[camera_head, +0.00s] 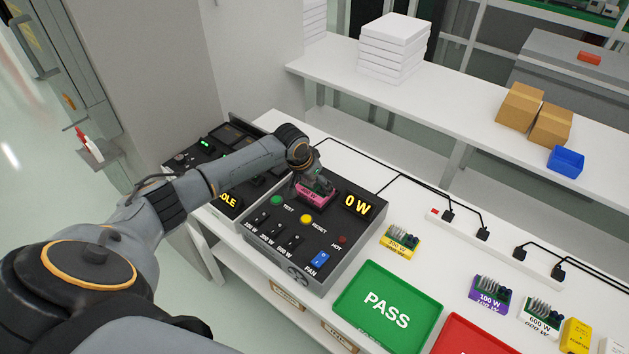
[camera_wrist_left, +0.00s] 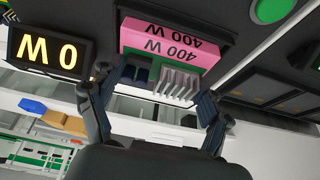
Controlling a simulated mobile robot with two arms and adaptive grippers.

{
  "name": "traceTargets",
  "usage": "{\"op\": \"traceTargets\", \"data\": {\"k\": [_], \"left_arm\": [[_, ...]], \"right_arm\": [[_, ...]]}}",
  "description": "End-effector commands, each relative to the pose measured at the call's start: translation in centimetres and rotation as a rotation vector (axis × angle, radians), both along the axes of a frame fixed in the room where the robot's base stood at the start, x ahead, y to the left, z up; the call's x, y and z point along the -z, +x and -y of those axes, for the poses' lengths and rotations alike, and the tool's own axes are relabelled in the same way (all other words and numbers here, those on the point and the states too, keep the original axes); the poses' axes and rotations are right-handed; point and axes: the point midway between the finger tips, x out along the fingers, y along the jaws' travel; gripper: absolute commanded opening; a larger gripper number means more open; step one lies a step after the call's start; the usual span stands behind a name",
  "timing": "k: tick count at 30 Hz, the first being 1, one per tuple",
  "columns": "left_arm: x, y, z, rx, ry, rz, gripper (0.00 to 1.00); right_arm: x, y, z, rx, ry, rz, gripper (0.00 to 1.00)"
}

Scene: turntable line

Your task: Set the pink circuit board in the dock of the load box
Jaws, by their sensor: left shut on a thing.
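The pink circuit board (camera_head: 318,194), marked 400 W, is at the back of the dark load box (camera_head: 330,259), left of its 0 W display (camera_head: 357,204). My left gripper (camera_head: 308,182) is shut on it from above. In the left wrist view the pink board (camera_wrist_left: 168,43) shows between the fingers of the left gripper (camera_wrist_left: 156,98), with its grey heat sink fins. A dark dock frame (camera_wrist_left: 205,21) surrounds part of the board. I cannot tell whether the board is fully seated. My right gripper is not in view.
A green PASS mat (camera_head: 388,337) and a red mat (camera_head: 470,335) lie at the front. A yellow board (camera_head: 401,242), a purple board (camera_head: 490,294) and a white board (camera_head: 540,318) stand to the right. A power strip (camera_head: 497,247) with black cables runs behind them.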

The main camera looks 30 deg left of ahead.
Motion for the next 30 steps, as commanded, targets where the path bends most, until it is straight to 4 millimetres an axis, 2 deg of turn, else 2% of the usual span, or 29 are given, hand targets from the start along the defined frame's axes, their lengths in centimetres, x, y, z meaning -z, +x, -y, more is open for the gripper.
{"op": "traceTargets", "data": {"k": [11,12,15,26,30], "left_arm": [[-0.04,0.05,-0.03,0.0,0.0,0.002,0.38],[-0.04,0.05,-0.04,0.0,0.0,0.002,0.81],[-0.04,0.05,-0.04,0.0,0.0,0.001,1.0],[0.02,-0.03,-0.04,0.0,0.001,-0.001,1.0],[-0.86,-0.35,-0.15,0.0,0.001,0.0,1.0]], "right_arm": [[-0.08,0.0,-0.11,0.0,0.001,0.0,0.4],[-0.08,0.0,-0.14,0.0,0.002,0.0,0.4],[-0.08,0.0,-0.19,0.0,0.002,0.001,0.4],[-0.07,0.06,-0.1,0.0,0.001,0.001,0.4],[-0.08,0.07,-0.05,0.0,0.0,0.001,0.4]]}}
